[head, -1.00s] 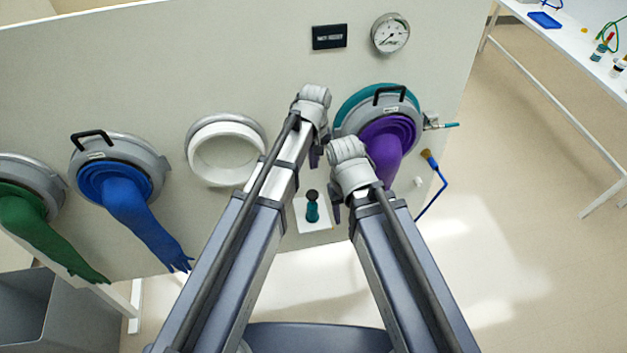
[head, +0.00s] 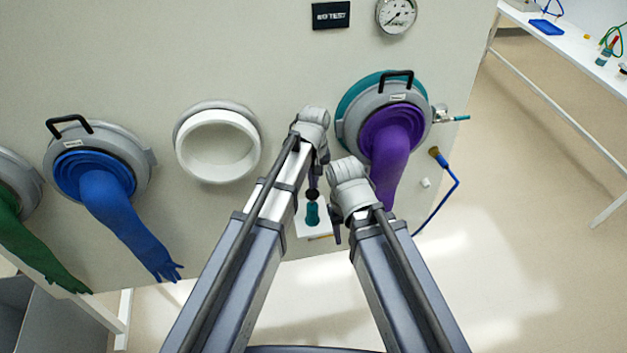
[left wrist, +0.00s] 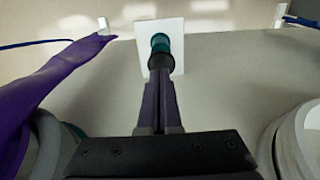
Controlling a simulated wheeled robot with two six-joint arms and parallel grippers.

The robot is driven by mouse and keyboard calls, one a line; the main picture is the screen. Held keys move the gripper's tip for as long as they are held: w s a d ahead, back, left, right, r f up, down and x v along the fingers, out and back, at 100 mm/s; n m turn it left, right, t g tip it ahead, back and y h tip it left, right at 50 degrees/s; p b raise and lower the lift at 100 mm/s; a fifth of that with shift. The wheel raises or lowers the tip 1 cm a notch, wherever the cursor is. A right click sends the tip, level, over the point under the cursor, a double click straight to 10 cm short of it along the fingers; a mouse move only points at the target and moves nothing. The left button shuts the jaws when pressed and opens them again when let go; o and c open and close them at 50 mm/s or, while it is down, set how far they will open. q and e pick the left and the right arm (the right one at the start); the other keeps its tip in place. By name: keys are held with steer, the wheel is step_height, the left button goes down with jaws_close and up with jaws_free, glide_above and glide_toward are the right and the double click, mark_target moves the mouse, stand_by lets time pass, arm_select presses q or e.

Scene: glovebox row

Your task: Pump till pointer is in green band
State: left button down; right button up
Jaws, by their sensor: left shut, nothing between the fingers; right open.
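The pump (head: 313,214) is a small teal cylinder with a dark knob on a white plate, low on the panel. It also shows in the left wrist view (left wrist: 160,43). My left gripper (head: 313,183) is shut and empty; its fingertips (left wrist: 158,84) are at the dark knob, and I cannot tell whether they touch. The round white gauge (head: 396,14) is at the top, cut by the frame edge. Its thin pointer seems to point down-left; the green band cannot be made out. My right gripper (head: 337,230) is open, right of the pump, its fingers mostly hidden.
The purple glove (head: 388,150) hangs close beside my right gripper. An empty white port ring (head: 218,145) and the blue glove (head: 120,215) are left. A dark sign (head: 331,15) seems to read "NO TEST". A blue hose (head: 444,195) hangs right; open floor lies beyond.

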mark_target(313, 194)
arm_select(q)
steer(key=shift+f+b, duration=0.85)
steer(key=shift+f, duration=0.5)
arm_select(e)
steer(key=shift+f, duration=1.35)
arm_select(q)
steer(key=shift+f, duration=0.1)
step_height(313, 194, down, 4)
steer(key=b, duration=0.4)
steer(key=shift+f+b, duration=0.25)
steer(key=shift+b, duration=0.1)
steer(key=shift+s, duration=0.1)
steer(key=shift+s+r, duration=0.1)
arm_select(e)
step_height(313, 194, down, 5)
steer(key=shift+r, duration=0.15)
steer(key=shift+s+r, duration=0.1)
